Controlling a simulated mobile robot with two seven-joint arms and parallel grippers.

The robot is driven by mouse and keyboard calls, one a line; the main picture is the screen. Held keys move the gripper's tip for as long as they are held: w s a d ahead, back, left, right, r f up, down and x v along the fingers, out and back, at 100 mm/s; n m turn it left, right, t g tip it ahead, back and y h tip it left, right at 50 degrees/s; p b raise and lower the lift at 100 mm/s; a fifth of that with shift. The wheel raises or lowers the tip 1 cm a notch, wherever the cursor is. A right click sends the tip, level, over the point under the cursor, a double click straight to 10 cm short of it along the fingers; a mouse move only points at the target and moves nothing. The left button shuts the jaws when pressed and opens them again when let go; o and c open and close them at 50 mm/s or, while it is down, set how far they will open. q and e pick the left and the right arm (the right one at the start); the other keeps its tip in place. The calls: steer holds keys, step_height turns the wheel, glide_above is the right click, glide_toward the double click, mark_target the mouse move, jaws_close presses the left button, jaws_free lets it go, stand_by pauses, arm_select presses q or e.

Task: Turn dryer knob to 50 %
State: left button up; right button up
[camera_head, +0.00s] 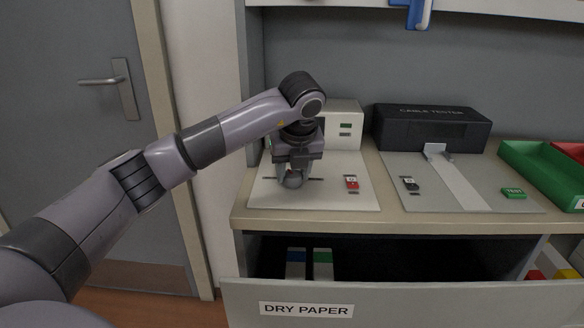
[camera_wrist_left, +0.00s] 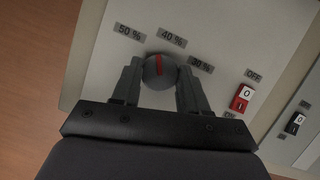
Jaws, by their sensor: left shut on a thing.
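The dryer knob (camera_wrist_left: 160,66) is a round dark grey dial with a red pointer line on a pale panel (camera_wrist_left: 225,50). In the left wrist view the pointer faces up, close to the 40 % label (camera_wrist_left: 172,38). The 50 % label (camera_wrist_left: 130,32) is to its left and the 30 % label (camera_wrist_left: 202,65) to its right. My left gripper (camera_head: 293,181) reaches down onto the panel in the head view, its fingers on both sides of the knob and shut on it. The fingers hide the knob's lower sides. My right gripper is not in view.
A red rocker switch (camera_head: 351,182) sits on the panel right of the knob. A black cable tester (camera_head: 430,127) and a green tray (camera_head: 540,170) stand further right. The open drawer (camera_head: 400,303) labelled DRY PAPER juts out below the counter edge.

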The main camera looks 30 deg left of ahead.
arm_select(q)
steer(key=n+g, duration=0.1)
steer(key=n, duration=0.2)
steer(key=shift+w+d+r+n+y+p, duration=0.1)
steer(key=shift+n+y+p, duration=0.2)
steer(key=shift+y+p, duration=0.1)
steer(key=shift+n+g, duration=0.5)
steer(key=shift+n, duration=1)
steer(key=o, duration=1)
steer(key=shift+o, duration=0.2)
steer(key=p+v, duration=0.2)
steer(key=v, duration=0.5)
steer(key=shift+d, duration=0.15)
